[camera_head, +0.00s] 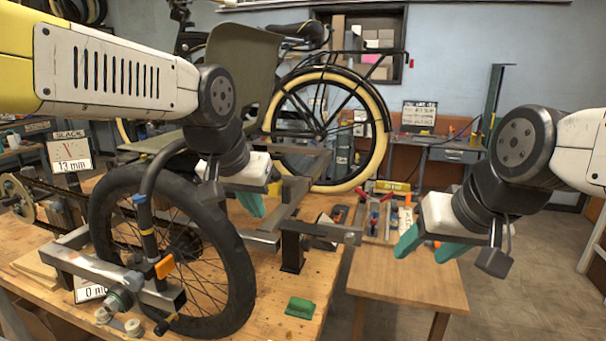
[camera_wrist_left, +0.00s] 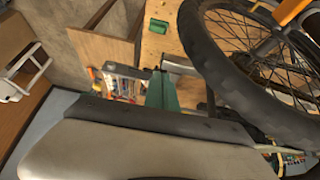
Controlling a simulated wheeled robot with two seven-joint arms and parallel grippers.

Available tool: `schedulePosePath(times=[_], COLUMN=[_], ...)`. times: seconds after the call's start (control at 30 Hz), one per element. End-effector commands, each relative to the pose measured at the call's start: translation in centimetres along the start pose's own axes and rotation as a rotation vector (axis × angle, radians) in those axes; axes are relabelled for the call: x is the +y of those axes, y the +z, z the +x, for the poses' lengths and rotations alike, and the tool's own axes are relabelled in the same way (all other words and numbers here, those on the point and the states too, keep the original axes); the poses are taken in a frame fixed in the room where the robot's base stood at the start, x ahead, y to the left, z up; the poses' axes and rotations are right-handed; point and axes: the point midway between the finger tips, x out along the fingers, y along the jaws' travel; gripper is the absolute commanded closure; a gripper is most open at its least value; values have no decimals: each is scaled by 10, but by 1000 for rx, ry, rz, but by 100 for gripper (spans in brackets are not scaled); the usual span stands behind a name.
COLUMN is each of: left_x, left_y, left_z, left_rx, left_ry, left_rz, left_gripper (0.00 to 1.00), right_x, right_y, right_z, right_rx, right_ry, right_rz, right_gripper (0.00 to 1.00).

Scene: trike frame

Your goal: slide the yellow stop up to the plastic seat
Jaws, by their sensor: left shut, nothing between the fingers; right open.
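The olive plastic seat (camera_head: 238,62) stands upright at the upper middle of the head view, partly hidden by my left arm. A small yellow piece (camera_head: 275,188) shows on the frame just beside my left gripper; I cannot tell for sure that it is the stop. My left gripper (camera_head: 252,205) is shut and empty, over the frame's metal bars and below the seat. Its teal fingers also show together in the left wrist view (camera_wrist_left: 162,90). My right gripper (camera_head: 424,246) is open and empty, right of the frame over the small table.
A black-tyred front wheel (camera_head: 235,270) stands left of my left gripper. Steel frame bars (camera_head: 291,205) lie around it. A green block (camera_head: 300,307) lies on the wooden bench (camera_head: 265,325). A tool tray (camera_head: 376,222) sits behind. A cream-tyred bicycle wheel (camera_head: 380,130) stands at the back.

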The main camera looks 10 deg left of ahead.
Motion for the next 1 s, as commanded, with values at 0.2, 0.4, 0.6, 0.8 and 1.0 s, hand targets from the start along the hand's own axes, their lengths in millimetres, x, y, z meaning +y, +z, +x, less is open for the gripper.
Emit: schedulePosePath(times=[0.2, 0.4, 0.6, 0.8, 1.0], left_x=[-6, -9, -2, 5, 1], left_y=[-42, -96, -167, -203, -207], left_z=[11, 31, 65, 84, 100], left_rx=[-17, -28, -32, -25, -25], left_ry=[-50, -115, -214, -272, -278], left_rz=[82, 188, 330, 404, 411], left_gripper=[100, 100, 100, 100, 100], right_x=[0, 0, 0, 0, 0], right_y=[0, 0, 0, 0, 0], right_z=[0, 0, 0, 0, 0], right_rx=[0, 0, 0, 0, 0], right_ry=[0, 0, 0, 0, 0], right_rz=[0, 0, 0, 0, 0], right_gripper=[45, 45, 45, 45, 45])
